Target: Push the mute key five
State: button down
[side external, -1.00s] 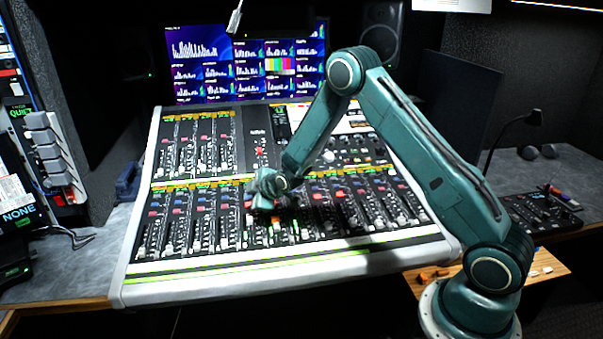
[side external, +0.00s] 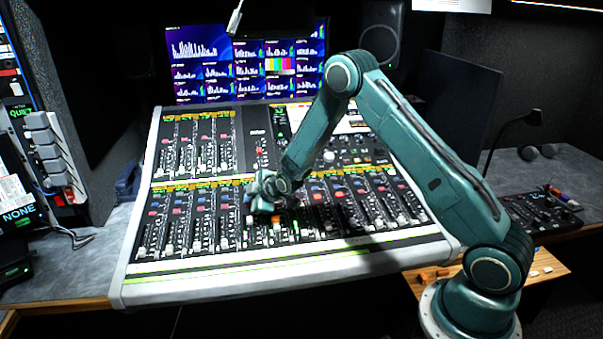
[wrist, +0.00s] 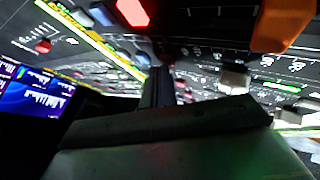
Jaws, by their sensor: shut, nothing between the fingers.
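The mixing console (side external: 300,250) has rows of small coloured keys above its faders. My gripper (side external: 275,208) is low over the middle of the lower key row, pointing down, and hides some keys there. Key numbers are not readable, and contact cannot be told.
Several faders fill the panel below the keys. Screens (side external: 245,65) stand behind the console. A small control box (side external: 540,212) and a lamp (side external: 510,130) are at the right. The console's front edge (side external: 250,285) is clear.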

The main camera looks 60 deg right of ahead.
jog(key=shift+r, duration=0.2)
jog(key=shift+s+a+r, duration=0.1)
jog(key=shift+s+r, duration=0.05)
jog(key=shift+r, duration=0.5)
jog(key=shift+r, duration=0.15)
jog(key=r, duration=0.5)
jog(key=shift+s+a+r, duration=0.25)
jog(key=shift+a+r, duration=0.05)
jog(key=shift+r, duration=0.1)
dwell(0.5)
